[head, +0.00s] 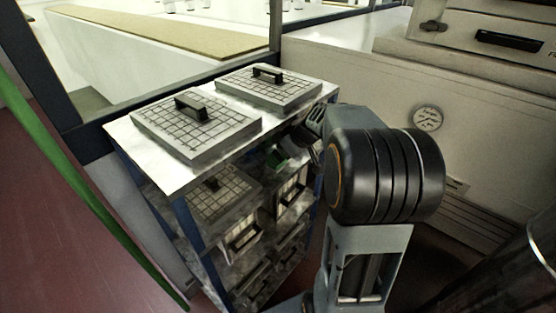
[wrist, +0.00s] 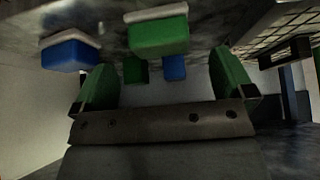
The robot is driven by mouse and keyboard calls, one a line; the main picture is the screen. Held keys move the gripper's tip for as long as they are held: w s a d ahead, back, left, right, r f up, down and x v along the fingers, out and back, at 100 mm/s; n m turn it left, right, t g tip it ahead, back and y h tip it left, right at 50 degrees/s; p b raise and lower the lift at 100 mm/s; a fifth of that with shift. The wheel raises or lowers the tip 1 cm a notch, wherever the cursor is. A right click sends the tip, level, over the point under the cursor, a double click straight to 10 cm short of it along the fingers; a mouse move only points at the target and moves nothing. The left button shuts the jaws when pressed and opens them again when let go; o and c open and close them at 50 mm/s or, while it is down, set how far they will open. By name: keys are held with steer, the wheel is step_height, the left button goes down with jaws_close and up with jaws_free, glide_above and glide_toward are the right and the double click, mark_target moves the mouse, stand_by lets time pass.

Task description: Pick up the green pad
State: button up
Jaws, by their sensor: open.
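In the wrist view, a green pad (wrist: 158,38) with a white layer on one side is at the top middle, against a grey shelf surface. My gripper (wrist: 163,72) is open, with one green finger on each side of the picture. The green pad appears beyond the fingertips, roughly in line with the gap, and nothing is held. A second, smaller-looking green block (wrist: 134,69) shows farther off in the gap. In the head view, my gripper is mostly hidden by my wrist at the rack's upper opening, where a patch of green shows; I cannot tell whether it is pad or finger.
A blue pad (wrist: 66,54) with a white layer and another blue block (wrist: 174,68) are close by. A gridded plate with a black handle (wrist: 288,50) stands at right. The rack's top (head: 160,178) carries two gridded plates (head: 195,125); lower shelves hold more. A pale machine (head: 385,85) stands right.

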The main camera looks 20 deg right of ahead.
steer(key=x, duration=0.5)
steer(key=shift+w+a, duration=0.1)
steer(key=c, duration=0.9)
steer(key=shift+c, duration=0.2)
steer(key=shift+b, duration=0.35)
steer(key=s+d+b, duration=0.2)
steer(key=s+d, duration=0.1)
steer(key=s, duration=0.5)
steer(key=s+d+b, duration=0.3)
steer(key=s+d, duration=0.1)
steer(key=s, duration=0.4)
steer(key=shift+s+d, duration=0.2)
steer(key=shift+d, duration=0.05)
steer(key=shift+r, duration=0.1)
